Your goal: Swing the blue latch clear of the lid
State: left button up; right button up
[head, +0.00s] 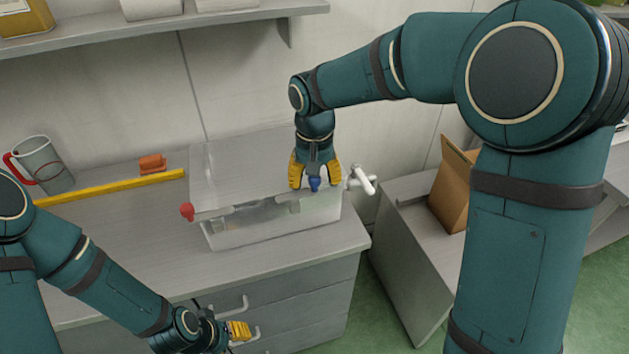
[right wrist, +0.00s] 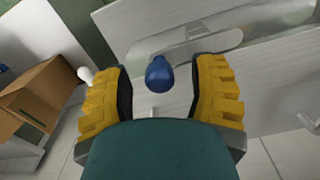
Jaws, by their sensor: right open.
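The blue latch (head: 314,184) is at the front right edge of the pale lid (head: 235,172) on a clear box (head: 265,226). My right gripper (head: 313,182) is open, pointing down, with one yellow finger on each side of the latch. In the right wrist view the latch's blue knob (right wrist: 159,75) shows between the open fingers (right wrist: 157,80), with a visible gap to each. The fingers hide part of the latch in the head view. My left gripper (head: 240,331) is low in front of the drawers; its fingers overlap, so its opening is unclear.
A red knob (head: 187,211) is at the lid's front left corner. A white tap-like handle (head: 362,180) is just right of the box. A yellow bar (head: 110,188), orange block (head: 152,164) and grey mug (head: 45,165) are left. A cardboard box (head: 453,190) stands right.

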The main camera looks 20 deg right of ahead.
notch_tip(320, 180, up, 11)
jog(key=shift+f, duration=0.1)
dwell(0.5)
